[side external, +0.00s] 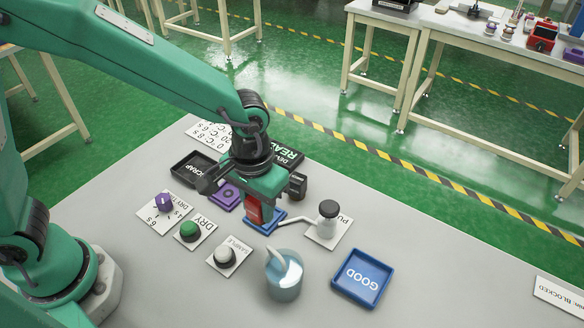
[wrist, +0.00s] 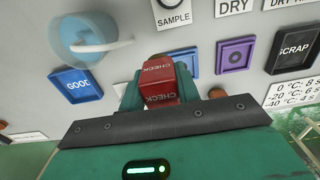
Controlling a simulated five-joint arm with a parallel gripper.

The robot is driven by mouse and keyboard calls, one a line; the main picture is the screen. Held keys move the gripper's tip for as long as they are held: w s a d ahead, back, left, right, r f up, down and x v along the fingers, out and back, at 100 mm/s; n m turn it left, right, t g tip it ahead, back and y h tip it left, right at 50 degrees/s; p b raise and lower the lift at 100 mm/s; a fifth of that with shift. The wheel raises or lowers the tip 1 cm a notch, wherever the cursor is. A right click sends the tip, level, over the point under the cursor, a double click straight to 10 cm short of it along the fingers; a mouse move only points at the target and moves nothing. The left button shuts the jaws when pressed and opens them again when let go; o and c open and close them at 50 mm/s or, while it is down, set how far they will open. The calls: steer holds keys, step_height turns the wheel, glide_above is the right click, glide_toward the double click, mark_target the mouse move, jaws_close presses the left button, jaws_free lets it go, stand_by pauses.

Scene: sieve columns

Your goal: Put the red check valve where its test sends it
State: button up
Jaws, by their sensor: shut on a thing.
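The red check valve (side external: 253,212) is a small block lettered CHECK, and it also shows in the wrist view (wrist: 159,80). My gripper (side external: 254,197) is shut on it and hides its upper part in the side view. The valve is upright over or on a blue square fixture (side external: 273,224); whether it touches is unclear. A purple square fixture (side external: 224,196) sits just to the left. The blue GOOD tray (side external: 361,278) is empty at the right. The black SCRAP tray (side external: 185,172) is behind to the left, partly covered by my gripper.
Nearby are a pump knob (side external: 328,217), white SAMPLE button (side external: 227,256), green DRY button (side external: 189,231), purple dry-time dial (side external: 163,202) and a clear vessel (side external: 284,281) with a spout. A black dew reading display (side external: 287,157) is partly hidden. A temperature-time card (side external: 208,135) lies behind.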

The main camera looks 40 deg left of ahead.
steer(key=w+a+f, duration=0.2)
steer(key=w, duration=0.1)
steer(key=w+a+f, duration=0.1)
steer(key=w, duration=0.1)
steer(key=shift+w+a+f, duration=0.15)
steer(key=shift+f, duration=1.95)
steer(key=shift+f, duration=0.2)
steer(key=o, duration=1.1)
step_height(320, 180, up, 8)
steer(key=shift+f, duration=0.1)
